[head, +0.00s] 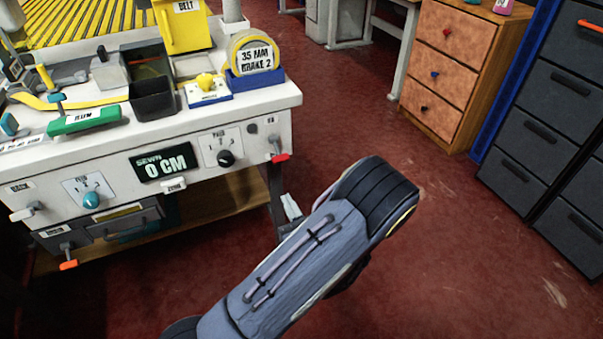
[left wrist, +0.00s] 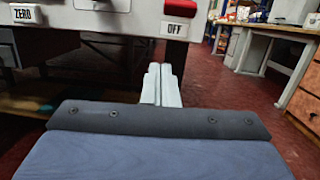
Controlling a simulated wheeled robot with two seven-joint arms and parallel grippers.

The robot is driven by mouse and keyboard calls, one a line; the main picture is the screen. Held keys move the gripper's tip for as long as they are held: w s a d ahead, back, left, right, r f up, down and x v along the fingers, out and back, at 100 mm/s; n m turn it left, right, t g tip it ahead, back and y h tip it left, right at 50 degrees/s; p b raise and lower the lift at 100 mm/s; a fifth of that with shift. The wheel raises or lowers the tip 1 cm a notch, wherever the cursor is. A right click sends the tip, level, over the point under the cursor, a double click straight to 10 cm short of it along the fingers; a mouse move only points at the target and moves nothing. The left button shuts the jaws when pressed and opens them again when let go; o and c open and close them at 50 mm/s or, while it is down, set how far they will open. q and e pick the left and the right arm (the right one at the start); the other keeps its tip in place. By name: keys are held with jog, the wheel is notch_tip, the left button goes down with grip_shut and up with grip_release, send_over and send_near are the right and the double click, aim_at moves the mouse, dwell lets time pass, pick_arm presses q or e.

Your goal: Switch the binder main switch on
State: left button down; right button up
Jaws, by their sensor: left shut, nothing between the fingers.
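The binder table (head: 215,178) stands at the left of the head view. A lever with a red tip (head: 279,157) sticks out at the right end of its front panel. In the left wrist view a tile reading OFF (left wrist: 179,8) shows at the top, on the table's front. I cannot tell for sure which control is the main switch. My left gripper (head: 291,207) is shut and empty, beside the table's right front leg and below the red-tipped lever, apart from it. Its pale fingers (left wrist: 161,84) stand together below the OFF tile. My right gripper is in neither view.
A wooden drawer unit (head: 447,85) and dark cabinets (head: 540,135) stand right. Red floor between is clear.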

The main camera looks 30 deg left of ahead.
aim_at(277, 150)
pick_arm(q)
jog(key=shift+w+d+f+m+t+h, duration=0.3)
jog(key=shift+w+d+m+t, duration=0.1)
jog(key=shift+w+d+m, duration=0.15)
jog(key=w+a+r+b, duration=0.2)
jog(key=w+a+r, duration=0.3)
jog(key=a, duration=0.1)
jog(key=shift+r, duration=0.15)
dwell(0.5)
